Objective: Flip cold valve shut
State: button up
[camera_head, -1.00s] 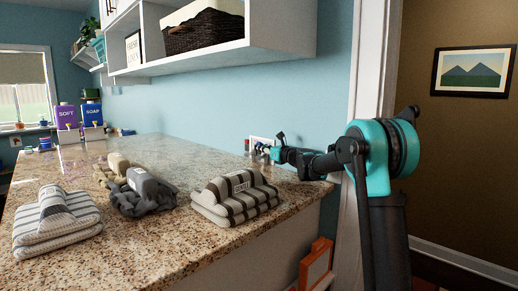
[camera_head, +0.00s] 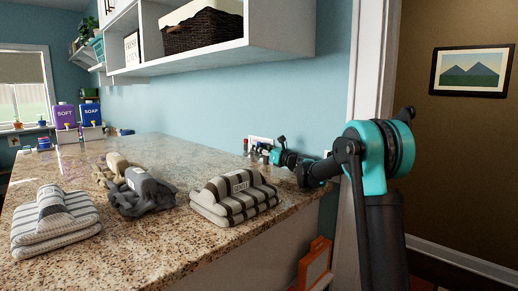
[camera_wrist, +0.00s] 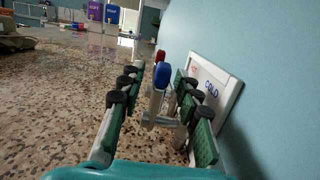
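The cold valve has a blue-tipped lever (camera_wrist: 162,76) on a metal stem, in the middle of the wrist view. The lever points up in that picture. A white wall plate (camera_wrist: 216,84) lettered COLD is just right of it. The red-tipped hot valve (camera_wrist: 160,56) is behind the blue one. My gripper (camera_wrist: 159,88) is open, with one green-padded finger on each side of the blue lever. I see gaps between lever and fingers.
Folded striped towels (camera_head: 234,198) lie on the granite counter (camera_head: 120,240), left of my arm. A grey bundle (camera_head: 141,192) is beside them. The blue wall (camera_wrist: 275,70) is close on the right of my gripper. White shelves (camera_head: 270,35) hang above.

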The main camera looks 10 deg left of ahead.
jog(key=shift+d, duration=0.1)
jog(key=v, duration=1.2)
